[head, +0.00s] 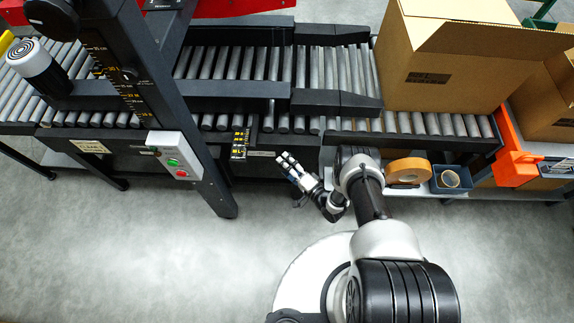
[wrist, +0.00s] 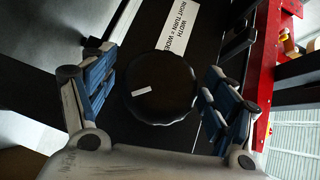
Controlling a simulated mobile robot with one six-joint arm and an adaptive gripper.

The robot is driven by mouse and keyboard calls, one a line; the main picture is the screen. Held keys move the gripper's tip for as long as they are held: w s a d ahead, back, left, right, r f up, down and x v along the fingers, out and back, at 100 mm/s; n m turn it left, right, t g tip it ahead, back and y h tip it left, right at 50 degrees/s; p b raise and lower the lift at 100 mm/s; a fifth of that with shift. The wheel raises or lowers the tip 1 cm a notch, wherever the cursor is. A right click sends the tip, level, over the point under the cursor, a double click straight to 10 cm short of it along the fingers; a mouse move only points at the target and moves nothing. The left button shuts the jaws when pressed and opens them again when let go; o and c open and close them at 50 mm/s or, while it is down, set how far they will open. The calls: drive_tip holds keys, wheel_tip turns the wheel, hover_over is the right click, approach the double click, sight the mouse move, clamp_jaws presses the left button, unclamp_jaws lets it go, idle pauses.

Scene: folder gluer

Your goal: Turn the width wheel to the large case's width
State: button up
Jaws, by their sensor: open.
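The width wheel (wrist: 160,102) is a round black knob with a scalloped rim and a short white mark on its left part. In the wrist view it sits between the two blue-padded fingers of my gripper (wrist: 158,75), which are open with gaps on both sides. A white label (wrist: 178,40) beside the wheel reads "WIDTH RIGHT TURN = WIDER". In the head view my gripper (head: 287,166) is at the front side of the conveyor; the wheel cannot be made out there. A large open cardboard case (head: 430,75) stands on the rollers at the right.
A small black plate with yellow marks (head: 239,145) hangs on the conveyor side, left of my gripper. A dark post with a scale (head: 125,75) and a red-green button box (head: 174,160) stands further left. Tape (head: 408,171) lies right of my arm. The front floor is clear.

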drive_tip(key=v, duration=1.2)
drive_tip(key=shift+r, duration=0.1)
